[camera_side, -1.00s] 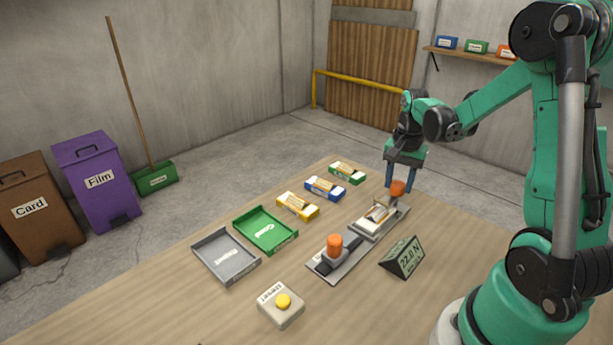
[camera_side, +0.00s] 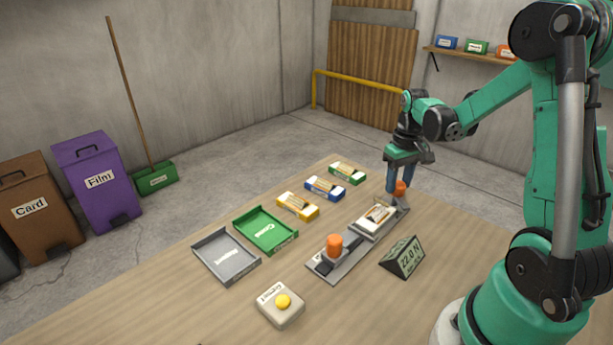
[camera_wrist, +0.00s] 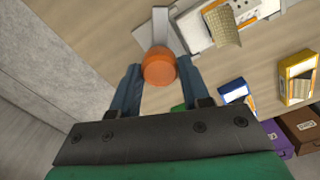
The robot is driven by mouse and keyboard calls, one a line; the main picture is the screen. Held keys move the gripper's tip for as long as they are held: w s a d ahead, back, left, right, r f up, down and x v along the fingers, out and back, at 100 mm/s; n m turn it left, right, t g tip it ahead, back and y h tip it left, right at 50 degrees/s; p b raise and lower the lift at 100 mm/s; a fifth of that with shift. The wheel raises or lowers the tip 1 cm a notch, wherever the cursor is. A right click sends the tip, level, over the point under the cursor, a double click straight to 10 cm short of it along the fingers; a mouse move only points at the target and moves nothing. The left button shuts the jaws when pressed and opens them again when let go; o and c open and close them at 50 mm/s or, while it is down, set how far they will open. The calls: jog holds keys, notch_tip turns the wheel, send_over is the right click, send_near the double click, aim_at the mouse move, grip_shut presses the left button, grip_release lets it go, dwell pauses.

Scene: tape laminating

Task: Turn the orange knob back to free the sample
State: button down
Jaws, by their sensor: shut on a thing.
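My gripper (camera_side: 400,188) points down at the far end of the grey fixture (camera_side: 325,267). Its fingers are shut on the far orange knob (camera_side: 399,187). In the wrist view the knob (camera_wrist: 159,66) sits between the two blue fingertips. A grey bar (camera_wrist: 161,27) runs out from under the knob, beside the sample's bed. The sample (camera_side: 378,214), a pale piece with a printed face, lies on the raised bed next to the knob. A tan patterned strip (camera_wrist: 223,25) shows on it in the wrist view. A second orange knob (camera_side: 334,245) stands at the near end on a dark clamp.
A display (camera_side: 403,257) reading about 22.0 N stands right of the fixture. Blue, yellow and green-white boxes (camera_side: 325,188) line its left side. A green tray (camera_side: 264,230), a grey tray (camera_side: 226,256) and a yellow-button box (camera_side: 281,304) are nearer. The front right table is clear.

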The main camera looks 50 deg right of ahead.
aim_at(398, 183)
jog(key=n, duration=0.6)
jog(key=shift+n, duration=0.3)
dwell(0.4)
jog(key=shift+c, duration=2.1)
grip_release()
jog(key=shift+r, duration=2.8)
